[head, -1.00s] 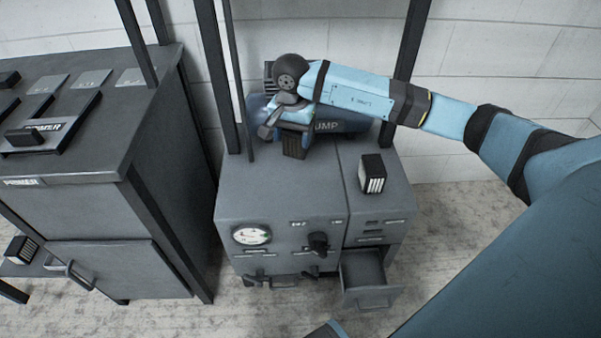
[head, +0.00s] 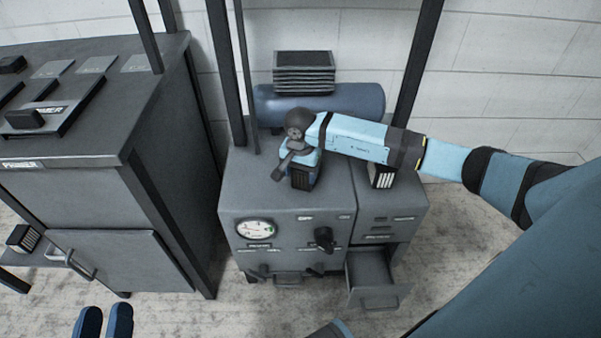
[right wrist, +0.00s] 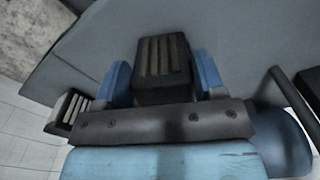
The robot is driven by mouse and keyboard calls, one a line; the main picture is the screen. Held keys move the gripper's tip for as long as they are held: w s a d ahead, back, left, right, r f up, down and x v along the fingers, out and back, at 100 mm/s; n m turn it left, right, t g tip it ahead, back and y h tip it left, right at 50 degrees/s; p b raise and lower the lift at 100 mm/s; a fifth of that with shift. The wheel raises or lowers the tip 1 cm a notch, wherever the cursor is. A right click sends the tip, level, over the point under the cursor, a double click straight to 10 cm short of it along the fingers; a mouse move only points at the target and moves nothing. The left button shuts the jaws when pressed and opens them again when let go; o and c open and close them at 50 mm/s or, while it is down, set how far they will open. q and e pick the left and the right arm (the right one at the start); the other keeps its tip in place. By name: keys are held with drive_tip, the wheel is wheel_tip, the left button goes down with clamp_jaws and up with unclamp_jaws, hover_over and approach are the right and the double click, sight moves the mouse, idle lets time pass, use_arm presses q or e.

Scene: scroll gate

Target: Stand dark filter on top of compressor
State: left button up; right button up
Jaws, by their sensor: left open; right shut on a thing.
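The dark filter (head: 301,181), a black block with dull brown ribs, is held in my right gripper (head: 303,170) over the front part of the grey cabinet top. The right wrist view shows the filter (right wrist: 163,68) between the two blue fingers. I cannot tell whether its underside touches the cabinet top. A blue tank (head: 335,103) with a black finned block (head: 304,72) on it, apparently the compressor, lies behind my right gripper. The top of the finned block is bare. My left gripper (head: 104,322) is open and empty at the bottom left.
A white-striped filter (head: 382,176) stands on the cabinet (head: 245,185), partly behind my right arm. Another striped block (head: 22,238) is low at the left. Black posts flank the tank. A drawer (head: 375,285) hangs open. A grey bench (head: 95,125) stands left.

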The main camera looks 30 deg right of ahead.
drive_tip(key=shift+r, duration=0.1)
drive_tip(key=o, duration=1)
